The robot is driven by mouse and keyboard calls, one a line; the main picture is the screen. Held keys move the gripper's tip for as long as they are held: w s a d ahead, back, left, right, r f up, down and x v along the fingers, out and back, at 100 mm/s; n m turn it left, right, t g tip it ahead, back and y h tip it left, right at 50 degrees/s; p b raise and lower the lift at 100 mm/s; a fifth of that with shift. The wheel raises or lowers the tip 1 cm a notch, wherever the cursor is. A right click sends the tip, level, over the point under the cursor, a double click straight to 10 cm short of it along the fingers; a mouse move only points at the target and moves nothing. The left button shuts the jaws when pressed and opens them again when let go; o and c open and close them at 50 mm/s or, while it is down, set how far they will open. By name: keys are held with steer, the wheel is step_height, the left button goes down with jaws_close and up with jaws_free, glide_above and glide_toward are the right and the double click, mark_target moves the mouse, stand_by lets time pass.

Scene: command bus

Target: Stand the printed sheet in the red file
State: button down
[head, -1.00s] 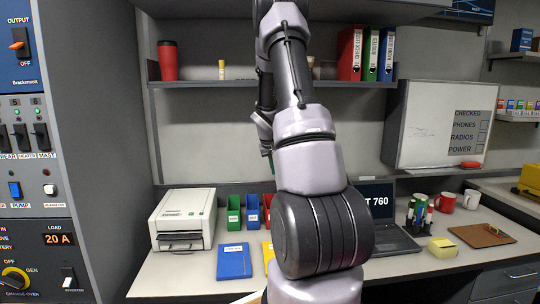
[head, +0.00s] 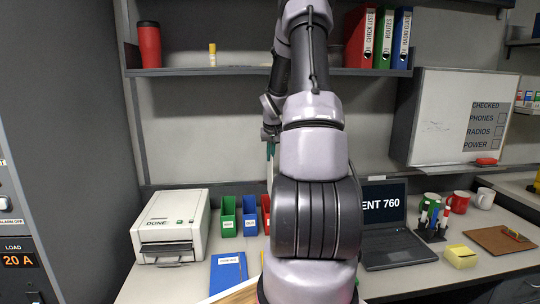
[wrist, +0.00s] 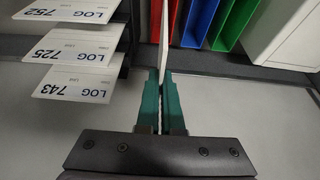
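The printed sheet (wrist: 164,38) is a thin white strip, seen edge-on in the wrist view. My gripper (wrist: 161,84) has green fingers, shut on the sheet's edge. In the head view my gripper (head: 270,158) is small, partly behind my arm, with a pale strip of the sheet (head: 271,178) below it, above the files. The red file (head: 265,208) is at the right of a row with a green and a blue file, partly hidden by my arm. In the wrist view the red file (wrist: 174,15) shows on both sides of the sheet. I cannot tell whether the sheet's far end is inside it.
A printer (head: 170,226) stands left of the files on the desk. A blue notebook (head: 228,271) lies in front. A laptop (head: 388,225) stands right of my arm. White LOG cards (wrist: 75,82) jut out at the left in the wrist view. A shelf (head: 220,72) with binders runs above.

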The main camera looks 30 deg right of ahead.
step_height(320, 180, down, 8)
stand_by(0.8)
steer(key=c, duration=1)
jaws_free()
steer(key=v, duration=1.1)
steer(key=shift+f, duration=0.1)
